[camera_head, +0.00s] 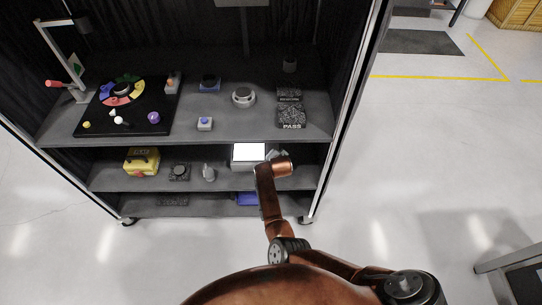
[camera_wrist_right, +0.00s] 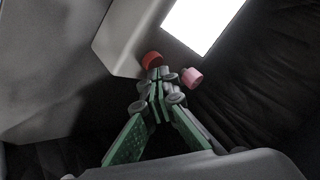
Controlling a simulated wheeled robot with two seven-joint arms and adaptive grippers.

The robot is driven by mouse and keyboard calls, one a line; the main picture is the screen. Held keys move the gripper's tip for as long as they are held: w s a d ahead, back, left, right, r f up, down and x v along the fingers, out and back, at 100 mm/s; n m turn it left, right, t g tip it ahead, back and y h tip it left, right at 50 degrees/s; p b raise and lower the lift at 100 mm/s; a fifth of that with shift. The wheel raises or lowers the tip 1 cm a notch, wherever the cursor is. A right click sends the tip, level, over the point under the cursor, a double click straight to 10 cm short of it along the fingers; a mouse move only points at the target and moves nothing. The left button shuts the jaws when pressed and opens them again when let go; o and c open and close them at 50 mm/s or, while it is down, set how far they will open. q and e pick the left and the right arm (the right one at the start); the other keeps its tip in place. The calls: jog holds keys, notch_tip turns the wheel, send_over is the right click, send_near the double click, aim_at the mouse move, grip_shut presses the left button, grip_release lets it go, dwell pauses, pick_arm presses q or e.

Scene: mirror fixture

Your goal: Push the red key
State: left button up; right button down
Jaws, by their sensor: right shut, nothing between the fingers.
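The red key (camera_wrist_right: 152,59) is a round red button on the grey device, beside the lower corner of its bright white screen (camera_wrist_right: 203,22). A pink key (camera_wrist_right: 192,77) sits to its right. My right gripper (camera_wrist_right: 158,74) is shut and empty, with its tips right at the lower edge of the red key. I cannot tell whether they touch it. In the head view the device's screen (camera_head: 248,152) shows on the middle shelf, with my right wrist at its right side hiding the keys. My left gripper is in neither view.
The shelf unit's upper shelf (camera_head: 225,131) lies above the device and holds a black board (camera_head: 143,122) and small fixtures. A yellow box (camera_head: 141,160) and a grey knob (camera_head: 208,173) stand left of the device. The frame post (camera_head: 338,125) stands right.

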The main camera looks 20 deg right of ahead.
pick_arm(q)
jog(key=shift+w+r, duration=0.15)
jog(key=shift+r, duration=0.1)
pick_arm(e)
jog(key=shift+r, duration=0.45)
pick_arm(q)
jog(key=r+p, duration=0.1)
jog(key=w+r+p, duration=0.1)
jog(key=p, duration=0.1)
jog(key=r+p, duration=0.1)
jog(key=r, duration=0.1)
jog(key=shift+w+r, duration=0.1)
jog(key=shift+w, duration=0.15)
pick_arm(e)
notch_tip(320, 180, up, 6)
pick_arm(q)
jog(key=shift+p, duration=0.3)
pick_arm(e)
jog(key=shift+f, duration=0.1)
